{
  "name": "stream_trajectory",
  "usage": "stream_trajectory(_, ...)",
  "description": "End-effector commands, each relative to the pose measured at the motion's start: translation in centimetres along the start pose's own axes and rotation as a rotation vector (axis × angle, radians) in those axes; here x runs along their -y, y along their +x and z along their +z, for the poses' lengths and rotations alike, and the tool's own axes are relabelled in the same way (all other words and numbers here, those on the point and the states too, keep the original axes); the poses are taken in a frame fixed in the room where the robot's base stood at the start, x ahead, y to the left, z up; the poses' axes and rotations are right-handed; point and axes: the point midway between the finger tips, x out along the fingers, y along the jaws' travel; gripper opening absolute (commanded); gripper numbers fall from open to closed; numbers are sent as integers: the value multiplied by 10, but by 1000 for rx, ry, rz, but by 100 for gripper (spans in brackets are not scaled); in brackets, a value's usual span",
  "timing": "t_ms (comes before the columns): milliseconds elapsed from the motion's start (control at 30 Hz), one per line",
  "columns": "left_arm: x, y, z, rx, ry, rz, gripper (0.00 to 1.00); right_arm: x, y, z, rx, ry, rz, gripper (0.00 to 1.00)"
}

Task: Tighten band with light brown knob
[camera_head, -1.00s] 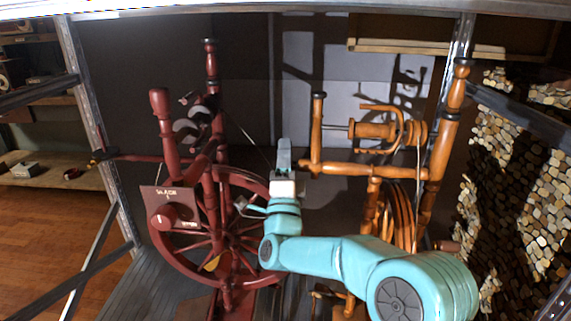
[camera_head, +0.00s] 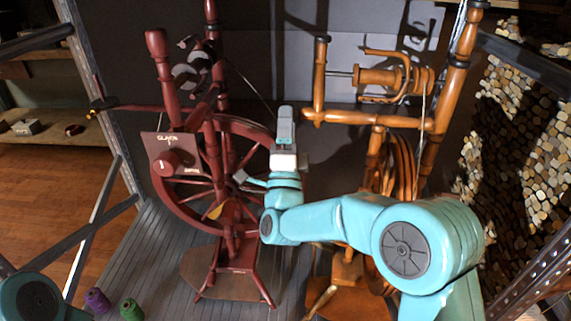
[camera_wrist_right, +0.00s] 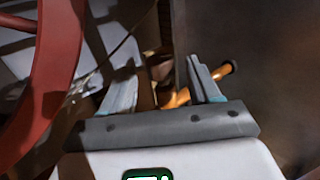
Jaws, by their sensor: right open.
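A light brown spinning wheel (camera_head: 368,115) stands right of centre in the head view; its knob cannot be picked out, and my right arm covers part of its lower frame. A dark red spinning wheel (camera_head: 214,160) stands to the left, with a red knob (camera_head: 172,163) on a panel lettered "SLACK". My right gripper (camera_head: 285,112) is in the air between the two wheels. In the right wrist view its fingers (camera_wrist_right: 163,90) are apart, with light brown wood (camera_wrist_right: 176,98) showing beyond them and the red rim (camera_wrist_right: 55,75) at left. My left gripper is out of view.
Purple (camera_head: 97,301) and green (camera_head: 131,310) spools lie on the grey slatted floor (camera_head: 150,250) at the lower left. Metal shelf posts (camera_head: 95,105) stand at both sides. Stacked firewood (camera_head: 520,150) fills the right. My left arm's joint shows at the bottom left.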

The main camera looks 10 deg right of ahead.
Motion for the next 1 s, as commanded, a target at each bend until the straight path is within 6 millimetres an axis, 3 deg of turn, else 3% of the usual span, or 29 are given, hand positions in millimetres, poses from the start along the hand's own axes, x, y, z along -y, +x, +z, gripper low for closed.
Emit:
stream_trajectory(200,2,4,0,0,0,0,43,-1,-60,1,4,-1,3,62)
stream_trajectory(400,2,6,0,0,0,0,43,-1,-97,0,1,0,2,62)
stream_trajectory(600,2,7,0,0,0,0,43,0,-111,0,-1,-1,0,62)
stream_trajectory(1000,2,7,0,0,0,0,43,-4,-111,2,12,-15,21,62)
